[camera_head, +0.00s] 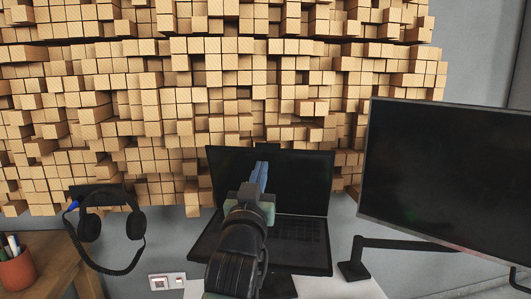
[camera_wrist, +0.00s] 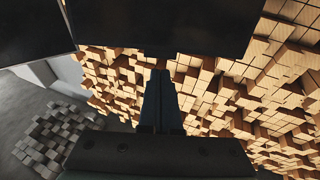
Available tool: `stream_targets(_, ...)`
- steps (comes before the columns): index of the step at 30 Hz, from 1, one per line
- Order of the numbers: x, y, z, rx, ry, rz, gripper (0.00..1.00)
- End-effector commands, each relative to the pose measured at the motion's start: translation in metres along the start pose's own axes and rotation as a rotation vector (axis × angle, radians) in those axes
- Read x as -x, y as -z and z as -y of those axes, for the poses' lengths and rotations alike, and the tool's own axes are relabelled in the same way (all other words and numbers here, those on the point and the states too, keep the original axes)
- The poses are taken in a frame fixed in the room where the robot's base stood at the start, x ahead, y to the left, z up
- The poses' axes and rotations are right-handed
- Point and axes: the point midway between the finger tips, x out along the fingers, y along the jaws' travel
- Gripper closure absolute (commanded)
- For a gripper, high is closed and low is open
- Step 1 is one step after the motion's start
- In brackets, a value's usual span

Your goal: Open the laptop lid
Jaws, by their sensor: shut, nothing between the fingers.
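The laptop (camera_head: 303,228) stands open on a light desk, its keyboard showing. Its black lid (camera_head: 305,180) is raised, close to upright and leaning back a little. My gripper (camera_head: 262,175) is shut and empty, its two blue-grey fingers together in front of the lid's screen. I cannot tell whether they touch the lid. My arm hides part of the keyboard and base. In the wrist view the shut fingers (camera_wrist: 161,86) point toward a dark panel, which looks like the lid (camera_wrist: 165,25).
A large monitor (camera_head: 450,175) on a black arm stands at the right. Headphones (camera_head: 110,228) hang at the left, above a wooden surface with a pen cup (camera_head: 17,270). A wall of wooden blocks (camera_head: 200,85) rises behind the laptop.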

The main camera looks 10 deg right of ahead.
Motion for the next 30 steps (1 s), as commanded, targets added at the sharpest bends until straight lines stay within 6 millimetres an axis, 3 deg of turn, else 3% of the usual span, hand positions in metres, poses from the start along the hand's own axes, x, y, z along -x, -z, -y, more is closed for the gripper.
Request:
stream_targets(6, -0.033, 0.001, -0.001, -0.002, -0.001, 0.000, 1.00)
stream_targets(15, -0.062, 0.000, 0.000, -0.001, 0.000, 0.000, 1.00)
stream_targets(30, -0.070, 0.000, 0.000, 0.000, 0.000, 0.000, 1.00)
